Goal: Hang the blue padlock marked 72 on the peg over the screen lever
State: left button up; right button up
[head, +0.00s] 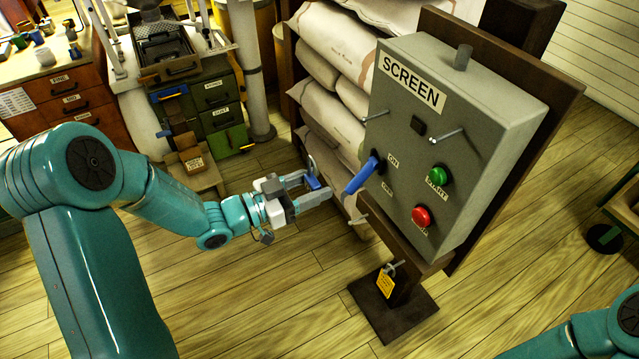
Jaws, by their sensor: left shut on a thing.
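My left gripper (318,189) is shut on a small blue padlock (313,183), whose grey shackle points up. I cannot read a number on it. The gripper is in the air just left of the grey SCREEN box (470,200). The blue screen lever (362,175) sticks out of the box's face beside the ON and OFF labels, a little right of the padlock. A metal peg (376,118) juts out above the lever and is bare. My right arm shows at the bottom right corner, but its gripper is out of view.
Another bare peg (447,135) sits above the green START button (437,175); a red button (422,215) is below. A yellow padlock or tag (386,284) hangs low on the post. Stacked sacks (335,45) stand behind the box.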

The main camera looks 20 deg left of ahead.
pick_arm(q)
notch_tip(320, 180, up, 6)
jog(key=a+p, duration=0.1)
jog(key=p, duration=0.3)
jog(key=p+x, duration=0.1)
jog(key=x, duration=0.7)
jog(key=shift+w+y, duration=0.3)
pick_arm(e)
notch_tip(320, 180, up, 7)
jog(key=shift+r, duration=0.2)
jog(key=shift+f, duration=0.2)
pick_arm(q)
jog(key=shift+r, duration=0.1)
pick_arm(e)
jog(key=shift+f, duration=0.15)
pick_arm(q)
jog(key=shift+w+d+b, duration=0.1)
jog(key=shift+w+b, duration=0.05)
jog(key=shift+b, duration=0.45)
pick_arm(e)
jog(key=shift+f, duration=0.35)
pick_arm(q)
jog(key=shift+w+d, duration=0.2)
jog(key=shift+w, duration=0.1)
pick_arm(e)
jog(key=shift+f, duration=0.1)
